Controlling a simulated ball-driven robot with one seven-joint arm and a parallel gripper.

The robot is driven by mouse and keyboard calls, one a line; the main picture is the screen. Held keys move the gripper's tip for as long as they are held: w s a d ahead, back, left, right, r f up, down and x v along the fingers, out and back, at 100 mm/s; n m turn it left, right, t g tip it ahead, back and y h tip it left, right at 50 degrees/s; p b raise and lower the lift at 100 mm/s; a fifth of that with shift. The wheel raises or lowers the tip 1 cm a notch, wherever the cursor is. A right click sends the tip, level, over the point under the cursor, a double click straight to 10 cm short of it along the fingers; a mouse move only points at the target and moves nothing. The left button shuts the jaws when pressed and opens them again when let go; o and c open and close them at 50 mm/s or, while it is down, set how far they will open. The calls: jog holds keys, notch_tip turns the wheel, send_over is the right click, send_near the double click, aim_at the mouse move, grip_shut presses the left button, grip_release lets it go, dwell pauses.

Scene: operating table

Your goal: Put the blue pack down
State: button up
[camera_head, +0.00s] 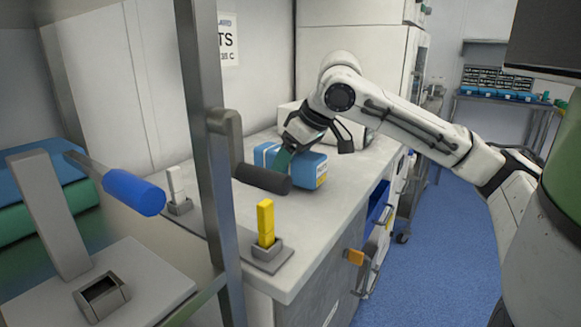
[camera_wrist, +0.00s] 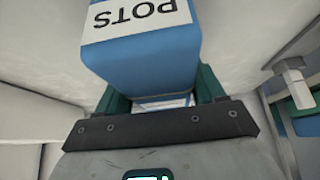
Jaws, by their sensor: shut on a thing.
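The blue pack (camera_head: 309,172) is a box with a white label, at the counter's far part in the head view. In the wrist view the blue pack (camera_wrist: 140,62) shows a white label reading "POTS", upside down. My gripper (camera_head: 284,156) reaches onto it from above. In the wrist view my gripper (camera_wrist: 161,92) has its green fingers on either side of the pack, shut on it. The pack is at or very close to the counter top (camera_head: 338,195); I cannot tell whether it touches. Its underside is hidden.
A yellow block (camera_head: 265,222) and a white block (camera_head: 176,185) stand in holders near the counter's front. A metal frame post (camera_head: 212,160) and a dark handle (camera_head: 262,179) cross the view before the counter. A pale box (camera_head: 292,112) stands behind the pack. Bare counter lies right of it.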

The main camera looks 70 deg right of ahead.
jog(key=shift+f, duration=0.3)
jog(key=shift+f, duration=0.1)
jog(key=o, duration=1.2)
jog(key=shift+o, duration=0.2)
jog(key=p+v, duration=0.3)
jog(key=v, duration=0.9)
